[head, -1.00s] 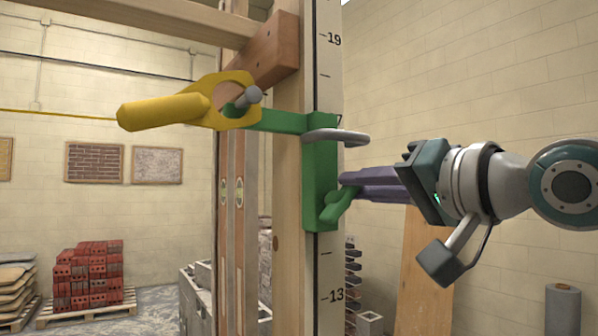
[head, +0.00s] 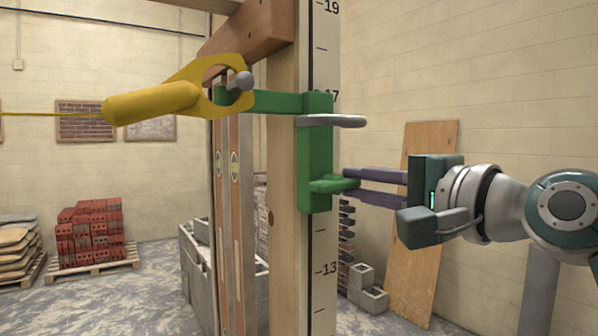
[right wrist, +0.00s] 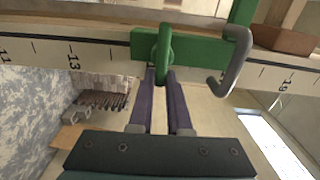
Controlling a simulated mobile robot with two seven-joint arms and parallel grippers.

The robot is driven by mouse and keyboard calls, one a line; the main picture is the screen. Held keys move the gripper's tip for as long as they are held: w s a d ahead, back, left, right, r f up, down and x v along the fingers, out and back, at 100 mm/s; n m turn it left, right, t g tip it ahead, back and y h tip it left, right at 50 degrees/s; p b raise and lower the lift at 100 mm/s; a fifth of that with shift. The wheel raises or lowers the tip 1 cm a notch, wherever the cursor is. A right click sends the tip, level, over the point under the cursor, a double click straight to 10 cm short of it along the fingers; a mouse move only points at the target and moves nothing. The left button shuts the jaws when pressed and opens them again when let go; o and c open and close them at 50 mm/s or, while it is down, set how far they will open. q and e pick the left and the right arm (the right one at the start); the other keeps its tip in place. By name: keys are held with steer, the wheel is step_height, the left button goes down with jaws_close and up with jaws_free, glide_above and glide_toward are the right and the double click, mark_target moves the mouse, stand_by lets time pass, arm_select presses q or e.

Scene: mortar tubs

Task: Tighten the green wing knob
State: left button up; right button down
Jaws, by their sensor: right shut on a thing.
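The green wing knob (head: 334,185) sits low on the front of a green bracket (head: 315,150) on the wooden post. Its wing lies about level in the head view. My right gripper (head: 346,183) comes in from the right, with its purple fingers one above the other and shut on the wing's end. In the right wrist view the knob (right wrist: 164,52) stands between the fingertips (right wrist: 162,73). The gripped part is partly hidden by the fingers. My left gripper is not in view.
A grey hook (head: 332,121) sticks out of the bracket just above the knob. A yellow line holder (head: 155,102) hangs on the bracket's left arm, with a string running left. A numbered scale (head: 323,250) runs down the post. A plank (head: 425,225) leans behind my right gripper.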

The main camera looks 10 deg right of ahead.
stand_by(0.6)
steer(key=c, duration=0.9)
jaws_free()
steer(key=shift+o, duration=0.2)
steer(key=shift+s, duration=0.1)
steer(key=shift+s+d+f, duration=0.1)
steer(key=shift+s+f, duration=0.05)
steer(key=shift+s, duration=0.1)
steer(key=b+v, duration=0.4)
steer(key=v, duration=0.5)
steer(key=shift+b, duration=0.4)
steer(key=shift+s, duration=0.1)
